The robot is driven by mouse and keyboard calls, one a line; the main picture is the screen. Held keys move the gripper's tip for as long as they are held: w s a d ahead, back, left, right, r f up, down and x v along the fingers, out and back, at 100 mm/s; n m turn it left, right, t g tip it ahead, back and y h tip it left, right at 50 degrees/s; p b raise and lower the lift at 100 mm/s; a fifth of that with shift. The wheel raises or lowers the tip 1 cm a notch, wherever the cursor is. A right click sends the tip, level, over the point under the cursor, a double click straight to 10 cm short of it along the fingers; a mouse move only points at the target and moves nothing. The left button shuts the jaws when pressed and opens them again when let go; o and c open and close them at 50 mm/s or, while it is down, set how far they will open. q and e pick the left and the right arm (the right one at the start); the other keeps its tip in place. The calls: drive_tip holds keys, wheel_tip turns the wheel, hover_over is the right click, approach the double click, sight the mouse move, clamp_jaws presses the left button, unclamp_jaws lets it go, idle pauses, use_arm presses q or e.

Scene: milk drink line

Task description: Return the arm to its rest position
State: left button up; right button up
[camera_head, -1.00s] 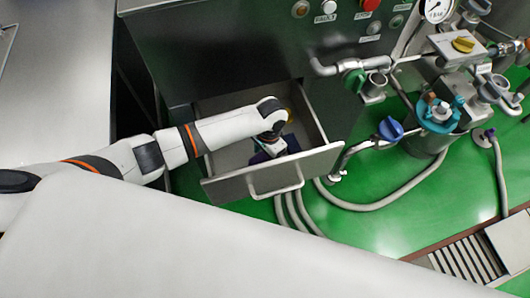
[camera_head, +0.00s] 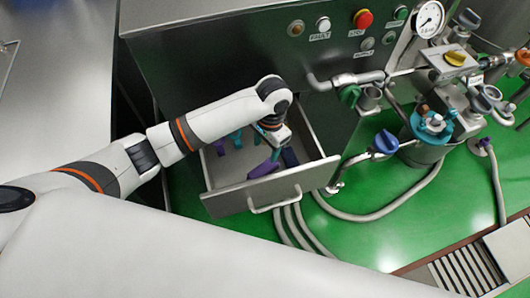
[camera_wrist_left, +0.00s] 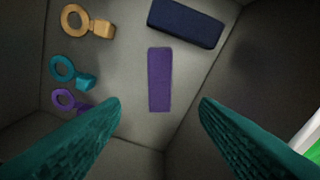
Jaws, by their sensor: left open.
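My left arm (camera_head: 215,118) reaches in from the left over an open grey drawer (camera_head: 265,194). My left gripper (camera_head: 272,152) points down over the drawer. In the left wrist view its two teal fingers are spread wide and empty (camera_wrist_left: 160,106). A purple block (camera_wrist_left: 160,80) lies on the drawer floor, seen between and beyond the fingertips; it also shows in the head view (camera_head: 263,169). A dark blue block (camera_wrist_left: 186,23) lies near it. My right gripper is not in view.
Orange (camera_wrist_left: 88,21), teal (camera_wrist_left: 72,72) and small purple (camera_wrist_left: 66,99) ring-ended pieces lie along the drawer's side. The drawer walls surround the gripper. A machine panel with a red button (camera_head: 362,18) rises behind. Pipes, hoses and a blue-handled valve (camera_head: 387,142) are at right.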

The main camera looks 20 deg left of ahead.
use_arm(q)
drive_tip(key=shift+r, duration=0.35)
idle(0.3)
